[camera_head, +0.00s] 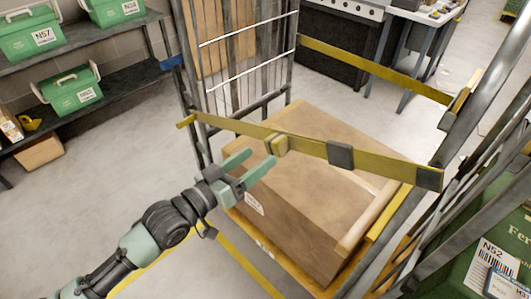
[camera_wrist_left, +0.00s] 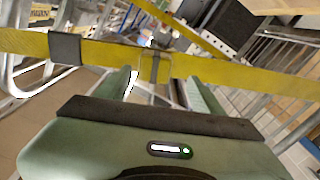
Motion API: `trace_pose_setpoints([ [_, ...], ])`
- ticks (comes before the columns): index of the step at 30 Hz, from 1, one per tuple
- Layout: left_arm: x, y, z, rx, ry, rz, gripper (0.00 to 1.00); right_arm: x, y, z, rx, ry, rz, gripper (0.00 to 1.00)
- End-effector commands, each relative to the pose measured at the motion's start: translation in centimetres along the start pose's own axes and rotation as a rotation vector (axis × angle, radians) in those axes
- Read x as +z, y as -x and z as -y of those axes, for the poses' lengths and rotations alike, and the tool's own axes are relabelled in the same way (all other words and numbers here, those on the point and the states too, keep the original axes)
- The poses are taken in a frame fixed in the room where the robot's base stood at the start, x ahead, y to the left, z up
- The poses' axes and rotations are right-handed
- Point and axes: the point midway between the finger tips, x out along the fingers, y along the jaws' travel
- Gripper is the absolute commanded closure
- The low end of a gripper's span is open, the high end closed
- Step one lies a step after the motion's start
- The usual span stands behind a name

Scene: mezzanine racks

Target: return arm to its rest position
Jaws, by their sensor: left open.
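My left arm comes in from the lower left in the head view. Its gripper (camera_head: 254,167) is open, with nothing between its two green fingers. The fingertips are close to a yellow strap (camera_head: 300,146) that spans the front of a roll cage. Whether they touch it I cannot tell. In the left wrist view the strap (camera_wrist_left: 215,75) crosses just beyond the open fingers (camera_wrist_left: 163,85). My right gripper is not in view.
A large cardboard box (camera_head: 310,200) sits in the cage behind the strap. A second yellow strap (camera_head: 375,68) spans the cage's far side. Shelves with green cases (camera_head: 72,90) stand at left. A green crate (camera_head: 490,250) is at lower right. Floor between shelves and cage is clear.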

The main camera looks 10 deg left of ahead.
Motion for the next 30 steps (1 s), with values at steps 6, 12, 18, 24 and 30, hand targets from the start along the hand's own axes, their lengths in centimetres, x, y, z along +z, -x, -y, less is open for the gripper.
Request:
trace_pose_setpoints([
  [6, 0.1, 2.4, 0.1, -0.001, 0.0, 0.0, 0.33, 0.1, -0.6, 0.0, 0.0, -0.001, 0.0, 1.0],
  [12, -0.1, 2.6, 0.1, -0.001, 0.001, -0.001, 0.33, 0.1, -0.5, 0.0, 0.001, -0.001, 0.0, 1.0],
  [18, -0.1, 2.6, 0.1, -0.001, 0.001, -0.001, 0.33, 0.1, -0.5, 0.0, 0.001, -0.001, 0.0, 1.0],
  [24, 0.5, 2.5, 0.8, -0.015, -0.001, 0.005, 0.33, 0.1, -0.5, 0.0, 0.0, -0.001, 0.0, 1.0],
  [30, 6.7, 2.7, 7.9, -0.174, -0.024, 0.089, 0.33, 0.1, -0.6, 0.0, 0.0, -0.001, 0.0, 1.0],
])
